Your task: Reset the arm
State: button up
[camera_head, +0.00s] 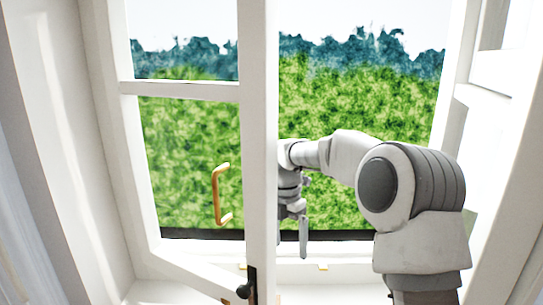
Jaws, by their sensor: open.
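My arm reaches in from the right, bent at a large grey joint, in front of the open right half of a white window (260,120). My gripper (293,222) hangs downward at the arm's end, just right of the window's central upright. It is open and I see nothing between its fingers. The upright hides part of the gripper's left side. I cannot tell whether the gripper touches the window frame.
A brass handle (217,195) shows at the left window half. A dark latch (249,287) is low on the upright. A white panel (496,120) stands at the right, close to my arm. The sill (335,293) below looks mostly clear. Green foliage lies outside.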

jog(key=s+d+r+m+t+b, duration=0.3)
jog(key=s+d+r+m+t, duration=0.35)
jog(key=s+m, duration=0.7)
jog(key=s+d+m, duration=0.1)
jog(key=s+m, duration=0.6)
jog(key=s, duration=0.2)
jog(key=s+d+f+m, duration=0.1)
jog(key=s+m, duration=0.6)
jog(key=s, duration=0.2)
jog(key=shift+d+f+y, duration=0.25)
jog(key=shift+y, duration=0.15)
jog(key=shift+s, duration=0.1)
